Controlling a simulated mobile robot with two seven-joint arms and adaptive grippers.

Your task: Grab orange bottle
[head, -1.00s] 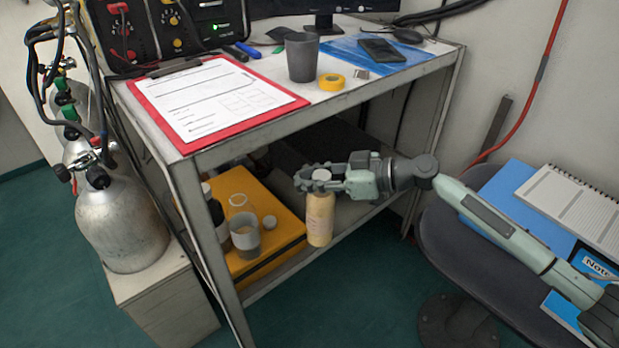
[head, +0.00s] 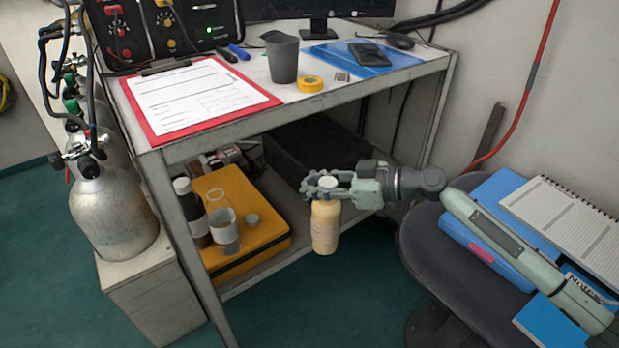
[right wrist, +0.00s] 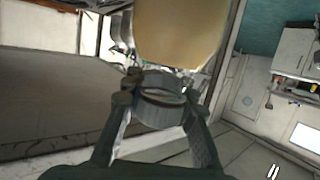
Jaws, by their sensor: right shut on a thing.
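A pale orange-yellow bottle (head: 325,229) with a light cap hangs upright in my right gripper (head: 322,186) in the head view. The gripper is shut on it near its neck, with the fingers around the cap end. The bottle is in front of the desk's lower shelf, apart from the yellow case. In the right wrist view, the bottle (right wrist: 180,35) fills the top middle beyond the gripper fingers (right wrist: 160,100). My left gripper does not show.
A yellow case (head: 262,232) on the lower shelf carries a dark bottle (head: 193,213) and a clear cup (head: 224,232). The desk top holds a red clipboard (head: 158,137), a grey cup (head: 282,58) and yellow tape (head: 311,84). A chair (head: 425,240) with notebooks stands at right.

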